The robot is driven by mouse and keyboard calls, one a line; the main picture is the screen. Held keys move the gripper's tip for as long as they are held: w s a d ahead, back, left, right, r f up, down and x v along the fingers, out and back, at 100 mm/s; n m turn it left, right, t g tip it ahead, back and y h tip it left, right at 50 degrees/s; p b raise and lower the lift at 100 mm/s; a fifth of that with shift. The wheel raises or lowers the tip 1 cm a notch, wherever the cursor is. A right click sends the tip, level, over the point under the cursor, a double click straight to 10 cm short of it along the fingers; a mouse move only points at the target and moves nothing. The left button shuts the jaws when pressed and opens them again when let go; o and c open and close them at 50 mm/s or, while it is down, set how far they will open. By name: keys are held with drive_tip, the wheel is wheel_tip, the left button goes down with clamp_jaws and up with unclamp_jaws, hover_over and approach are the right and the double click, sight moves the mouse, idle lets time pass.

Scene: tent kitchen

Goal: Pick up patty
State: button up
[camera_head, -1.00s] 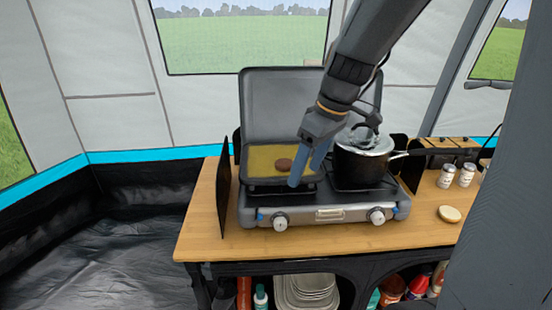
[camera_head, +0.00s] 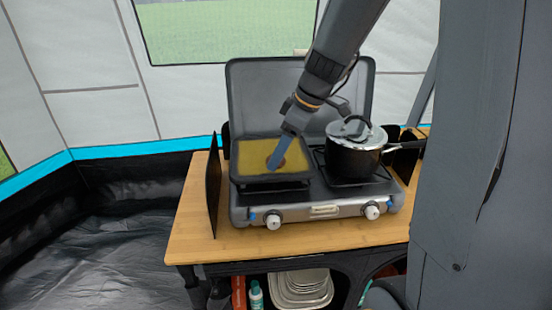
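The brown patty (camera_head: 284,163) lies in a shallow square pan (camera_head: 245,176) with a yellowish inside, on the left burner of the camp stove (camera_head: 298,214). My gripper (camera_head: 275,165) points down into the pan, with its blue fingertips at the patty. The fingers cover part of the patty and overlap in this view, so I cannot see whether they are open or shut, or touching it.
A lidded dark pot (camera_head: 352,160) stands on the right burner, close to my arm. The stove's raised lid (camera_head: 265,95) stands behind. A dark upright panel (camera_head: 213,185) is at the left. The wooden table (camera_head: 195,235) is bare at front left.

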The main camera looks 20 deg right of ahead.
drive_tip(key=shift+w+a+f, duration=0.1)
drive_tip(key=shift+f, duration=0.35)
drive_tip(key=c, duration=1.2)
